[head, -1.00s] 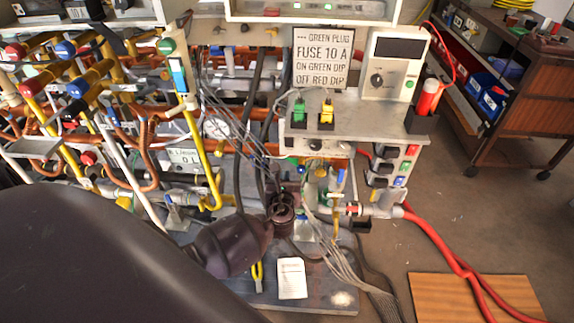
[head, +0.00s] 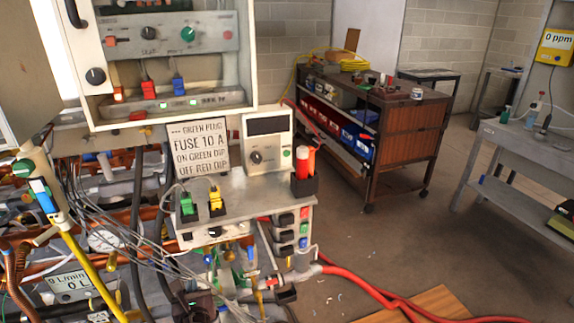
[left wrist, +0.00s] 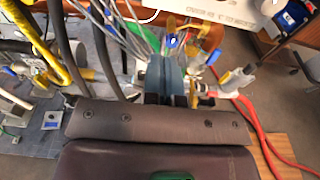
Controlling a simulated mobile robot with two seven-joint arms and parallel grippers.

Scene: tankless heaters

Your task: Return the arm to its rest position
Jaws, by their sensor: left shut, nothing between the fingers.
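My left gripper (left wrist: 168,78) shows in the left wrist view, its fingers closed together with nothing held between them. The dark wrist body fills the bottom of that view. In the head view only a small dark part of my left gripper (head: 196,304) shows at the bottom edge, below the shelf with the green and yellow plugs. Its fingers are not clear there. It is in front of the pipes and cables; I cannot tell whether it touches any. My right gripper is not in view.
A pipe and cable rig (head: 75,235) crowds the left. A plug shelf (head: 255,195), a sign (head: 198,148) and an open control cabinet (head: 175,60) stand close by. Red hoses (head: 365,285) cross the floor. A brown cart (head: 405,140) stands behind open floor; a grey bench (head: 530,150) stands right.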

